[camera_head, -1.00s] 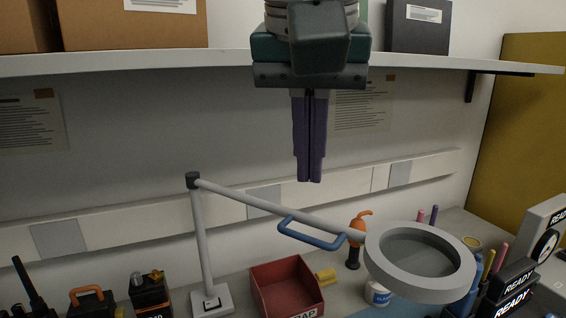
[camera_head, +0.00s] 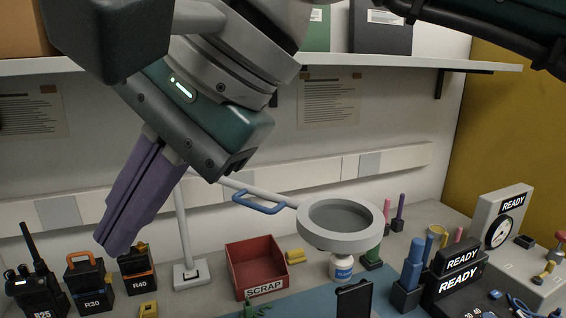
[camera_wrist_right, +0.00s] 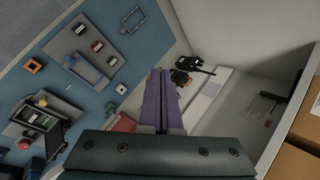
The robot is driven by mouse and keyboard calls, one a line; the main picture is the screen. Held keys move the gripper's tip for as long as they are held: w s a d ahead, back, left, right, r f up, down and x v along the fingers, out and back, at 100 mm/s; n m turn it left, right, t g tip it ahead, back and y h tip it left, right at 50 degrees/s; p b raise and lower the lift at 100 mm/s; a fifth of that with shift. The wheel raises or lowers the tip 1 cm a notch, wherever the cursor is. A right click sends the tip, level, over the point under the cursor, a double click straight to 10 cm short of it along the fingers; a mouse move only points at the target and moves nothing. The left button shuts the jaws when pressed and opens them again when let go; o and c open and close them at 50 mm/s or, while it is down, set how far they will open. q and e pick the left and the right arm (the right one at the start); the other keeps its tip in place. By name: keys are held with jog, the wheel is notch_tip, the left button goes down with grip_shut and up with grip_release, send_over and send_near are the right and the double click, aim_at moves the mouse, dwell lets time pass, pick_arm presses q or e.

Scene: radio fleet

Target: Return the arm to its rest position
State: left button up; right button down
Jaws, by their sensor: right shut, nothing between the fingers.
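My right gripper (camera_head: 122,247) is large in the upper left of the head view. Its purple fingers are shut together with nothing between them and point down and to the left, above the bench. The closed fingers also show in the right wrist view (camera_wrist_right: 158,76). The dark upper link of my right arm crosses the top right of the head view. My left gripper is not in view.
A shelf (camera_head: 455,64) with boxes runs behind the arm. Below are a magnifier lamp (camera_head: 372,242), a red scrap bin (camera_head: 237,277), radios R25 (camera_head: 36,290), R30 (camera_head: 88,285) and R40 (camera_head: 137,270), and a READY tester (camera_head: 487,225). Free air lies in front of the wall.

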jog(key=s+a+r+m+g+y, duration=0.2)
jog(key=s+a+r+m+y, duration=0.25)
jog(key=a+r+y, duration=0.2)
jog(key=w+d+r+m+t+y, duration=0.2)
jog(key=d+r+m+t+y, duration=0.2)
jog(key=r+m+t+y, duration=0.55)
jog(key=w+d+f+m+t+h, duration=0.1)
jog(key=w+d+m+t+h, duration=0.55)
jog(key=m, duration=0.95)
jog(key=w+d+f+m+t+h, duration=0.2)
jog(key=w+d+m+t+h, duration=0.2)
jog(key=d+m+t+h, duration=0.85)
jog(key=s+d+f+m+g+h, duration=0.2)
jog(key=d+f+m+g, duration=0.2)
jog(key=f+m+g, duration=0.3)
jog(key=s+d+f+m+g+h, duration=0.1)
jog(key=d+f+m+g+h, duration=0.2)
jog(key=d+f+m+g, duration=0.45)
jog(key=s+d+f+m+g, duration=0.2)
jog(key=s+f+m+g, duration=0.65)
jog(key=s+f, duration=0.85)
jog(key=w+r+p+v, duration=0.1)
jog(key=w+p+v, duration=0.3)
jog(key=p+v, duration=1.3)
jog(key=w+d+r+p+v, duration=0.1)
jog(key=w+p+v, duration=0.2)
jog(key=p+v, duration=1.5)
jog(key=shift+w+r+m+y+p, duration=0.2)
jog(key=shift+r+m+y+p, duration=0.15)
jog(key=shift+r, duration=0.45)
